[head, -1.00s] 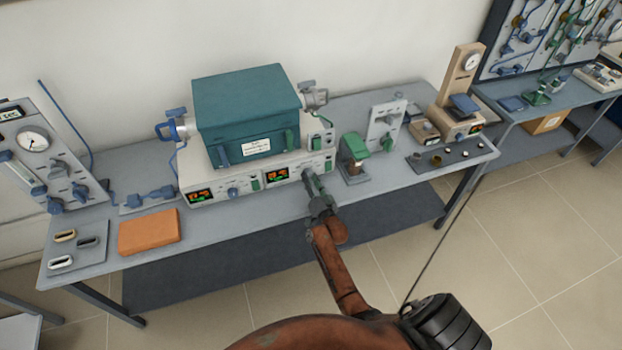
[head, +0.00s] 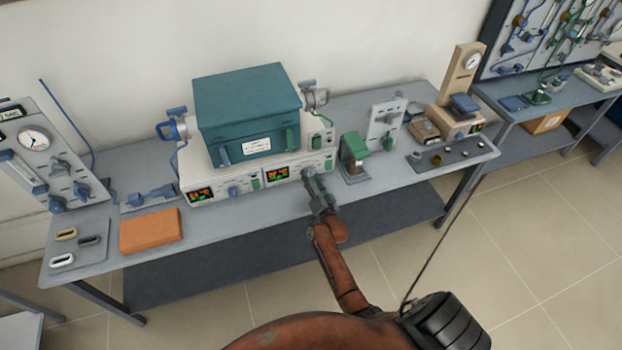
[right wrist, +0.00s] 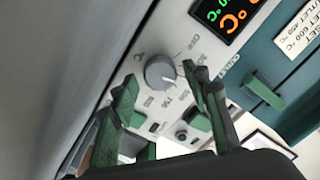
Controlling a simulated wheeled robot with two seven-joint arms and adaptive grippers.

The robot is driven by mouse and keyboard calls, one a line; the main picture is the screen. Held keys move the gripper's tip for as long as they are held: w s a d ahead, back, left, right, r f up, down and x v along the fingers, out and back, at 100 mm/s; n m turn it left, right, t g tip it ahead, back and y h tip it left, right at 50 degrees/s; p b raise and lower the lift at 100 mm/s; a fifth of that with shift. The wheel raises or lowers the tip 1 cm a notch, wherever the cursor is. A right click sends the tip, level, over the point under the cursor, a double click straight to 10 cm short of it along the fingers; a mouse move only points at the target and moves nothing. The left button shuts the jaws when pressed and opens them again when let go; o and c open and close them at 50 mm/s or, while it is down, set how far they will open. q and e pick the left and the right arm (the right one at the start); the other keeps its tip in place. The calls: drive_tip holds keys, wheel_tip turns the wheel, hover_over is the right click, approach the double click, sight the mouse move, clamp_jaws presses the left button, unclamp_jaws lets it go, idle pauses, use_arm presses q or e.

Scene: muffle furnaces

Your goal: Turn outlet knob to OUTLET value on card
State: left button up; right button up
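The grey outlet knob (right wrist: 160,71) sits on the pale front panel (right wrist: 185,30) of the furnace controller, with a ring of printed marks around it. Its white pointer line faces the lower right in the right wrist view. My right gripper (right wrist: 168,88) is open; its green fingertips are on either side of the knob, and contact cannot be told. In the head view my right gripper (head: 313,183) is at the right part of the panel. The white card (right wrist: 299,30) on the teal furnace (head: 248,105) reads OUTLET 450 °C and 600 °C. My left gripper is not in view.
Two lit displays (head: 201,194) (head: 278,174) are on the controller front. A green-topped device (head: 353,155) stands close right of my gripper. An orange block (head: 150,231) lies at the left on the bench (head: 225,215). A green handle (right wrist: 264,91) is near the card.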

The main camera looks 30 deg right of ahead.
drive_tip(key=shift+o, duration=0.2)
drive_tip(key=shift+s, duration=0.15)
drive_tip(key=v, duration=1.1)
drive_tip(key=shift+s, duration=0.35)
drive_tip(key=shift+f, duration=0.1)
